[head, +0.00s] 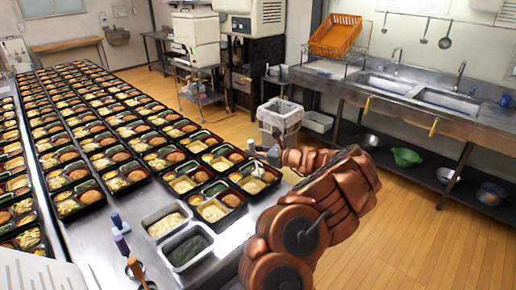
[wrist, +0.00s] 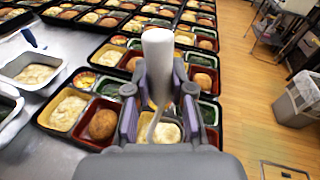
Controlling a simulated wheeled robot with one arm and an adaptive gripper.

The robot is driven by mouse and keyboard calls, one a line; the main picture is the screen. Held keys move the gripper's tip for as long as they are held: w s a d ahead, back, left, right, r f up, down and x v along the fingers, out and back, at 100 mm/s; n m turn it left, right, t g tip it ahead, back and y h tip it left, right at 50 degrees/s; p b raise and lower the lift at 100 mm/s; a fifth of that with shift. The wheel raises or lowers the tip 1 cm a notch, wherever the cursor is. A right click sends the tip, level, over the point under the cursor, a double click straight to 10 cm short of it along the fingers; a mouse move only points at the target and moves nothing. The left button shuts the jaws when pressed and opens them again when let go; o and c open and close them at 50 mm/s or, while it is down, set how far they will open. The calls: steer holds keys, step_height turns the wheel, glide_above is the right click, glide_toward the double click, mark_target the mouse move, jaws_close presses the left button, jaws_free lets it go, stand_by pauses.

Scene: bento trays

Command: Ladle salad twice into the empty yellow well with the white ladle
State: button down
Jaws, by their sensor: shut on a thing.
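My gripper (head: 268,154) is shut on the white ladle (head: 257,169), over the front row of bento trays. In the wrist view, the ladle's white handle (wrist: 158,50) stands upright between the fingers (wrist: 159,98). The ladle's bowl is mostly hidden there. Below the fingers is a yellow well (wrist: 166,132) with some pale food in it; how much is unclear. The tray to its left has a yellow well (wrist: 68,113) with pale salad and a red well with a brown patty. A metal pan of pale salad (head: 167,221) stands left of my gripper.
A second metal pan (head: 187,249) holds dark green food beside the salad pan. Upright utensil handles (head: 121,240) stand left of the pans. Many filled bento trays (head: 90,135) cover the table behind. A white bin (head: 280,117) stands on the floor beyond.

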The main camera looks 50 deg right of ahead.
steer(key=w+a+f+n+g+h+b, duration=0.1)
steer(key=w+a+f+n+g+h, duration=0.4)
steer(key=a+f+n+g+h, duration=0.1)
steer(key=shift+w+a+f+g, duration=0.15)
steer(key=shift+a+f+g, duration=0.35)
steer(key=shift+a+f, duration=0.7)
steer(key=shift+a+r, duration=0.15)
steer(key=shift+r, duration=0.05)
stand_by(1.2)
